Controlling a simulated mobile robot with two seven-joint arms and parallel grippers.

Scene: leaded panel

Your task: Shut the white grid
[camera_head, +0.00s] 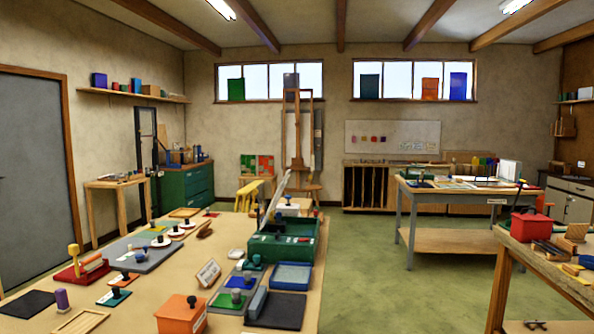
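A green box (284,246) stands on the near wooden table. A thin pale panel (274,203) rises steeply from its left side, tilted and seen nearly edge-on; it looks like a raised lid. On the grey table farther back, a small white upright panel (510,171) stands near the right end. Both are pale, and at this size I cannot tell which one is a white grid. Neither of my grippers is in view.
The near table (140,312) holds many small items, including an orange box (181,315) and a blue tray (291,276). A red box (527,227) is on the right table. Green floor (400,295) lies open between the tables.

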